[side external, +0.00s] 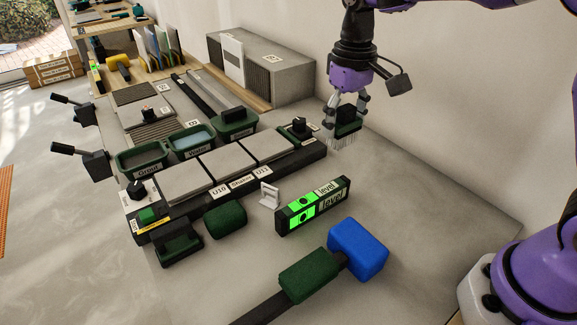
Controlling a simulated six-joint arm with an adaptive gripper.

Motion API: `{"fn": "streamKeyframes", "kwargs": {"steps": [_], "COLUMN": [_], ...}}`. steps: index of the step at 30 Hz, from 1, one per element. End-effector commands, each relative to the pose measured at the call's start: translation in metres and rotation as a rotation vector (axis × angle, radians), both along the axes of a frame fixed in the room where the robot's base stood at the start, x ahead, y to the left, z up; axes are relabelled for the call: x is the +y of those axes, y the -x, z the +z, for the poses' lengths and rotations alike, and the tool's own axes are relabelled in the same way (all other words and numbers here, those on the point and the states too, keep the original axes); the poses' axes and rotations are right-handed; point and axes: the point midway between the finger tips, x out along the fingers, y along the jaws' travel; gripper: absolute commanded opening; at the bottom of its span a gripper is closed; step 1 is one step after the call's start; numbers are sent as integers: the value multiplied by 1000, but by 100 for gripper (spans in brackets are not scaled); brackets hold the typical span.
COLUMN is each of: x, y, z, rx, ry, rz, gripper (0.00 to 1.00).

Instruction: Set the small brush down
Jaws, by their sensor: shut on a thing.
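The small brush (349,119) has a dark green and black body with pale bristles pointing down. My gripper (347,105) is shut on it, at the right of the black tile bar. The bristle tips are near the grey bench top; I cannot tell whether they touch it. The fingers partly hide the brush body.
A level (313,205), a blue-headed mallet (358,250) and green trays (192,138) are nearby. The bench right of the brush (420,170) is clear.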

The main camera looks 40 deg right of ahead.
Motion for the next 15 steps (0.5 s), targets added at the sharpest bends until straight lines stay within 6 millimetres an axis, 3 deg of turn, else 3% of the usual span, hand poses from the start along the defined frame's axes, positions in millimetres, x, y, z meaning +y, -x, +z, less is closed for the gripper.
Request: {"fn": "streamKeyframes", "kwargs": {"steps": [9, 15], "x": [-74, -104], "y": [-23, -34], "z": [-45, -64], "rx": [3, 1], "ry": [0, 0], "rz": [-6, -1], "gripper": [16, 16]}}
